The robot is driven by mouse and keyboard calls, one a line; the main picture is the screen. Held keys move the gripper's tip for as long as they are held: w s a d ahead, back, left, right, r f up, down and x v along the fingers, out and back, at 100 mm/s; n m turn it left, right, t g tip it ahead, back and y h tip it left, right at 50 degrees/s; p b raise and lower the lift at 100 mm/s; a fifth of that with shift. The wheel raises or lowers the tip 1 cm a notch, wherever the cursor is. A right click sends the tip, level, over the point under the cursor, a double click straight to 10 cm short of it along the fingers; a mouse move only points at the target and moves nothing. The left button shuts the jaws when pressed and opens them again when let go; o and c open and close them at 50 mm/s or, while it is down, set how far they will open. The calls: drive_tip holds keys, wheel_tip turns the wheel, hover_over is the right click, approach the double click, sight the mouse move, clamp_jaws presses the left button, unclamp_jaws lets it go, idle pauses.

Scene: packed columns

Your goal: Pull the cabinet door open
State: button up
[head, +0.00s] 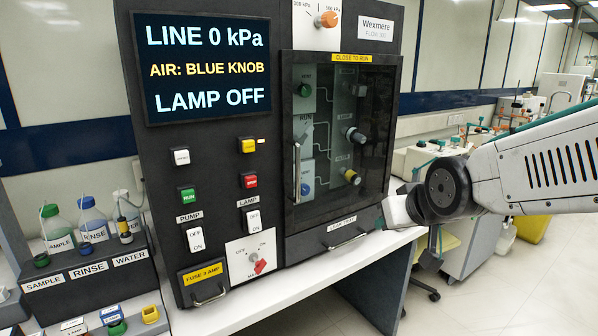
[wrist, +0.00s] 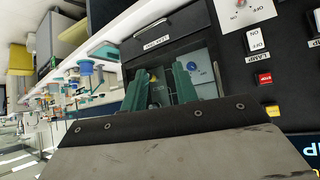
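The cabinet door (head: 340,150) is a dark-framed glass panel and looks closed. Its vertical silver bar handle (head: 297,173) is on its left side. My gripper (head: 381,222) is at the lower right of the door, well to the right of the handle and apart from it. Its fingertips are small and partly hidden in the head view. In the wrist view, the two teal fingers of my gripper (wrist: 160,88) stand apart with nothing held between them. The door's glass (wrist: 205,75) shows beyond them, turned in the picture.
A leak tray drawer (head: 343,234) with a handle lies below the door. Switches, buttons and a red knob (head: 260,267) are left of it. A display (head: 205,66) reads LINE 0 kPa and LAMP OFF. Bottles stand in a rack (head: 88,268) at left. Open floor lies at right.

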drive_tip(key=w+a+n+t+y, duration=0.1)
drive_tip(key=w+a+t+y, duration=0.15)
drive_tip(key=w+a, duration=0.5)
drive_tip(key=n+t+y, duration=0.1)
drive_tip(key=t+y, duration=0.2)
drive_tip(key=t, duration=0.2)
approach(299, 173)
drive_tip(key=x, duration=0.3)
drive_tip(key=shift+h, duration=0.25)
drive_tip(key=x, duration=0.7)
drive_tip(key=shift+w+a+r, duration=0.1)
drive_tip(key=shift+w+a, duration=0.15)
clamp_jaws()
